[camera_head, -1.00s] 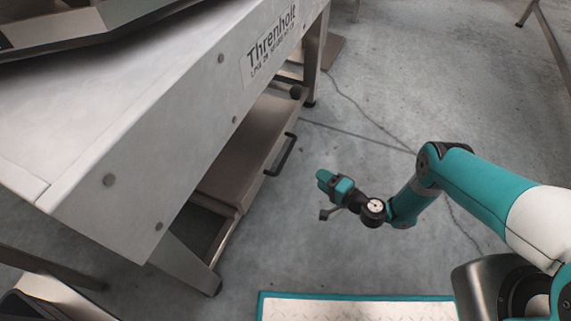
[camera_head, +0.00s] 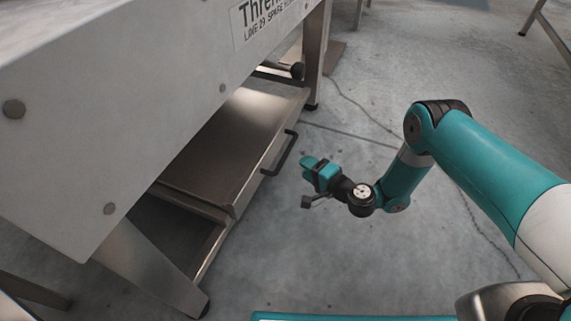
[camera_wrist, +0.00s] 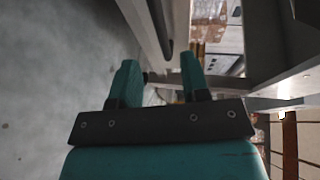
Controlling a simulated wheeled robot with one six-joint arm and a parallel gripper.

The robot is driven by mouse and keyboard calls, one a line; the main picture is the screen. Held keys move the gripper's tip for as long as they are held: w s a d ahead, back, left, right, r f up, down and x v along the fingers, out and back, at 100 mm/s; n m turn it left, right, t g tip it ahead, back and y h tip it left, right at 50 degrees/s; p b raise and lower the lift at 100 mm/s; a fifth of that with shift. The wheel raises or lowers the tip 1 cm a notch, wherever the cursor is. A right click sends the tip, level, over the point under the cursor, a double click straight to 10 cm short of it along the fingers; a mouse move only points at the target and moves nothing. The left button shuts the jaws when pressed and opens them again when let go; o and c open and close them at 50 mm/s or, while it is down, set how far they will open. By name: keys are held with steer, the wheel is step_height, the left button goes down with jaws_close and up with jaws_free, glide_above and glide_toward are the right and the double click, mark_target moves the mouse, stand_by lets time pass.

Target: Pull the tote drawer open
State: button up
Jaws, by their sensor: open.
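The tote drawer (camera_head: 222,150) is a brushed metal drawer under the table in the head view. Its black bar handle (camera_head: 280,153) is on its right-hand front face. My gripper (camera_head: 305,163) is just right of and slightly below the handle, apart from it. In the wrist view my gripper (camera_wrist: 160,82) shows two teal fingers spread apart with nothing between them. A dark bar, which looks like the handle (camera_wrist: 160,28), runs beyond the fingertips in that view.
The grey table (camera_head: 110,110) with a label plate (camera_head: 268,18) overhangs the drawer. Its metal legs (camera_head: 316,55) stand at both ends. The concrete floor (camera_head: 370,60) to the right is clear. A teal-edged plate (camera_head: 350,317) shows at the bottom.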

mark_target(286, 153)
steer(key=b+x, duration=0.2)
steer(key=x, duration=0.2)
steer(key=b+x, duration=0.3)
steer(key=x, duration=0.1)
steer(key=shift+w+a+f, duration=0.1)
steer(key=shift+a+f, duration=0.1)
steer(key=shift+f, duration=0.05)
steer(key=shift+w+a+r, duration=0.1)
steer(key=shift+w+a, duration=0.25)
jaws_close()
